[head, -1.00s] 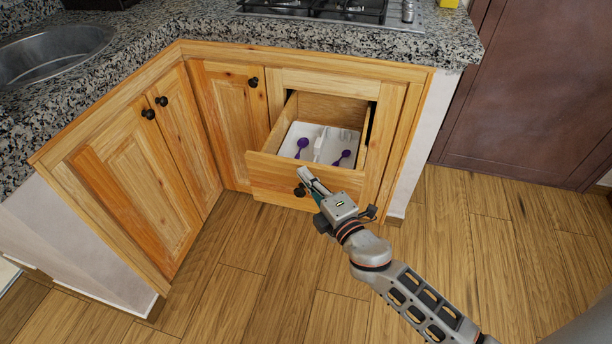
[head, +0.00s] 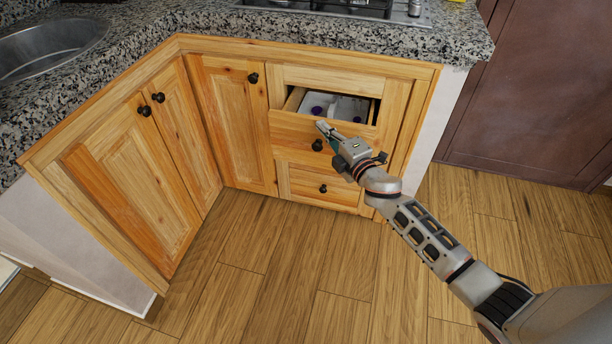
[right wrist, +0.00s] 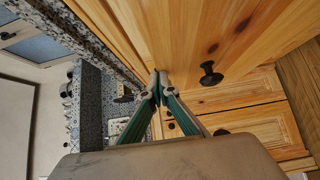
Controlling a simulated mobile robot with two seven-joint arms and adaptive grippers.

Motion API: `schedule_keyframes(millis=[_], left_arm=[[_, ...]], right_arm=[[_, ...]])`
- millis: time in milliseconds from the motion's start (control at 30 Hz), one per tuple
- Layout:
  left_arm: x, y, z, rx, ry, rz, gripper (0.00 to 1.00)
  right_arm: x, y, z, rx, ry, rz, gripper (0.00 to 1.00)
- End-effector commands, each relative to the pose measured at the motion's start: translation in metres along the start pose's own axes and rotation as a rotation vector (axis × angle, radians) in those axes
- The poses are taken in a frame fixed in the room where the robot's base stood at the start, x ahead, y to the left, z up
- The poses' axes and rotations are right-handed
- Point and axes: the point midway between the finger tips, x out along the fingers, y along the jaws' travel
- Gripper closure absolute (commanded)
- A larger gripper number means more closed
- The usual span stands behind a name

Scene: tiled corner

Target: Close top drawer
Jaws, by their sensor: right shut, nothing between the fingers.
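The top drawer (head: 290,127) is a light wooden drawer under the hob, now only partly open. Inside it a white tray (head: 345,104) shows with purple-ended utensils in it. The drawer's dark round knob (head: 317,145) is on its front, and a knob also shows in the right wrist view (right wrist: 210,75). My right gripper (head: 320,127) is shut and empty, with its fingertips at the drawer front, just above the knob. In the right wrist view the closed fingertips (right wrist: 157,80) are against or very near the wood. My left gripper is not in view.
A lower drawer (head: 322,188) below is shut. Cabinet doors (head: 232,125) stand shut to the left. The granite counter (head: 300,32) overhangs above, with a sink (head: 50,48) and hob (head: 340,8). The wooden floor (head: 270,270) in front is clear.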

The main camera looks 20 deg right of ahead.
Motion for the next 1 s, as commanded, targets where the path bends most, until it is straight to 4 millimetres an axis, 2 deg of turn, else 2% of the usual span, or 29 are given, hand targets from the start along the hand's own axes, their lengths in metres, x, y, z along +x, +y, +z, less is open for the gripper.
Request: schedule_keyframes(millis=[100,400,633,1000], left_arm=[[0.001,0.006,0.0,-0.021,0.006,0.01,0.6],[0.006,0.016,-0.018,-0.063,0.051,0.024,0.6],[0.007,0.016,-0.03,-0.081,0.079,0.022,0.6],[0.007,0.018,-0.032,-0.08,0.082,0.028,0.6]], right_arm=[[0.022,-0.006,0.024,-0.003,-0.003,-0.006,1.0],[0.061,-0.007,0.062,-0.001,-0.002,-0.007,1.0],[0.074,-0.004,0.074,-0.002,0.0,-0.004,1.0],[0.077,-0.001,0.077,-0.002,0.0,-0.001,1.0]])
